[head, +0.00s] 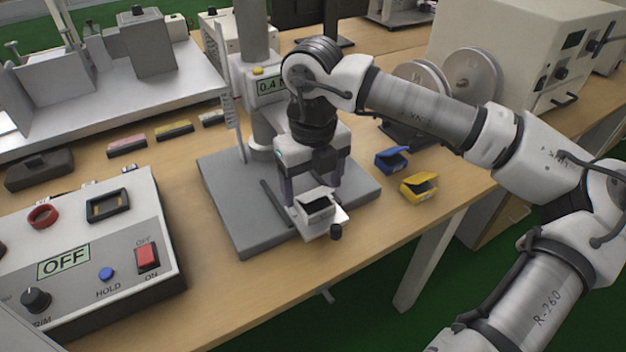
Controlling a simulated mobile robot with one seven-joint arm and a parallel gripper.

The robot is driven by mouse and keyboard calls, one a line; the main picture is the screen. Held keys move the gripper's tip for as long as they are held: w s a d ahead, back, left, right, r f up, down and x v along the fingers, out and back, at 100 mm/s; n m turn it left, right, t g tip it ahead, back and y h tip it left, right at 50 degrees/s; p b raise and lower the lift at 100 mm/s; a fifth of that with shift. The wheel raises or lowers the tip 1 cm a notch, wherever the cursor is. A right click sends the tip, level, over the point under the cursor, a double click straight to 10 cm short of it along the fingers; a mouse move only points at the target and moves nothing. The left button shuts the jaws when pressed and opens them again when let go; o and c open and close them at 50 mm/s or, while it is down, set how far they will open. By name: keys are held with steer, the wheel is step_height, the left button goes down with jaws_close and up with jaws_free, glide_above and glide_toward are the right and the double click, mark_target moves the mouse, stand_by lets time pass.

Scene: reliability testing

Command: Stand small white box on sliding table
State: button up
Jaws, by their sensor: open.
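The small white box (318,210) has a dark opening facing up and sits at the front of the grey test stand base. A small pale plate with a black knob, apparently the sliding table (339,217), shows beneath and beside it. The box appears to rest on this plate, though the contact is partly hidden. My gripper (312,194) points down over the box, its fingers open at the left and right back of it. Whether a finger touches the box cannot be told.
The grey stand base (245,225) and its column with a display (268,85) are close behind my gripper. A blue bin (392,160) and a yellow bin (419,188) lie to the right. A control box reading OFF (90,245) stands at left. The bench front is clear.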

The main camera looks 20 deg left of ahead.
step_height(320, 180, up, 12)
stand_by(0.3)
stand_by(1.2)
